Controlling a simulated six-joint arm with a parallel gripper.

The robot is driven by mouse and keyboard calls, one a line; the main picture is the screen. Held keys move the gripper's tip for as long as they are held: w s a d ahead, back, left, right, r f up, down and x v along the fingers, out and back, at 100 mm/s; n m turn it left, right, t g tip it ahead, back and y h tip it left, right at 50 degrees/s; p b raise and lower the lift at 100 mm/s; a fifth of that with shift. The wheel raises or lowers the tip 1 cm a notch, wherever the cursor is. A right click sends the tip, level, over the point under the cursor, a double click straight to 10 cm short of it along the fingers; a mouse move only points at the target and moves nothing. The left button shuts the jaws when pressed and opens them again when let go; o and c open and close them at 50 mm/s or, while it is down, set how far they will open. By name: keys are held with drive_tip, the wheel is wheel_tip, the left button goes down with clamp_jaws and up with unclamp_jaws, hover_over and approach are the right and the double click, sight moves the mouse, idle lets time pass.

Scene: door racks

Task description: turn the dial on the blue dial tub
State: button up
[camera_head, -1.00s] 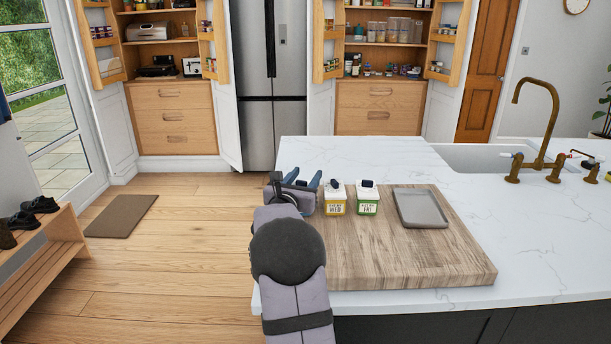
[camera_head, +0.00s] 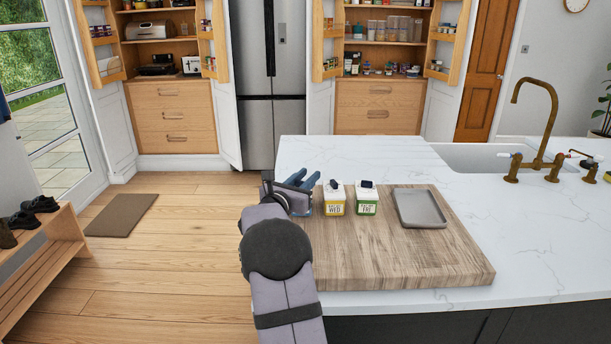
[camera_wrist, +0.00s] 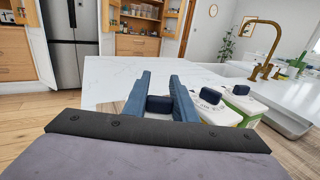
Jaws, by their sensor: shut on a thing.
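My gripper (camera_head: 304,181) is at the left edge of the wooden board, over the blue dial tub (camera_head: 301,206). Most of that tub is hidden behind my gripper and wrist in the head view. In the wrist view my gripper (camera_wrist: 160,84) has its two blue fingers on either side of a dark blue dial (camera_wrist: 159,103), shut on it. The tub's body below the dial is hidden there.
A yellow-labelled tub (camera_head: 335,199) and a green-labelled tub (camera_head: 366,199) with dark dials stand close to the right. A grey tray (camera_head: 420,208) lies beyond them on the wooden board (camera_head: 400,262). The white worktop behind is clear.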

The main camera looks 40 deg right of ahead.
sight(299, 183)
drive_tip(key=shift+s+r+m+g+h+p, duration=0.1)
drive_tip(key=shift+s+m+g+p, duration=0.15)
drive_tip(key=shift+m+g+p, duration=0.8)
drive_tip(key=shift+s+f+m+g+h+p, duration=0.1)
drive_tip(key=shift+s+m+g+p, duration=0.15)
drive_tip(key=shift+m+g, duration=0.95)
drive_tip(key=shift+s+r+m+g+h+p, duration=0.1)
drive_tip(key=shift+s+m+g+p, duration=0.35)
drive_tip(key=shift+g, duration=1.4)
drive_tip(key=shift+w+g, duration=0.1)
drive_tip(key=shift+g, duration=0.2)
drive_tip(key=o, duration=1.1)
drive_tip(key=shift+c, duration=0.2)
drive_tip(key=shift+w+a+b, duration=0.2)
drive_tip(key=shift+a+b, duration=0.05)
drive_tip(key=shift+a, duration=0.95)
drive_tip(key=shift+w+a+b, duration=0.2)
drive_tip(key=shift+a+b, duration=0.05)
drive_tip(key=shift+a, duration=0.95)
drive_tip(key=shift+w+a+b, duration=0.2)
drive_tip(key=shift+a+b, duration=0.05)
drive_tip(key=shift+a, duration=0.95)
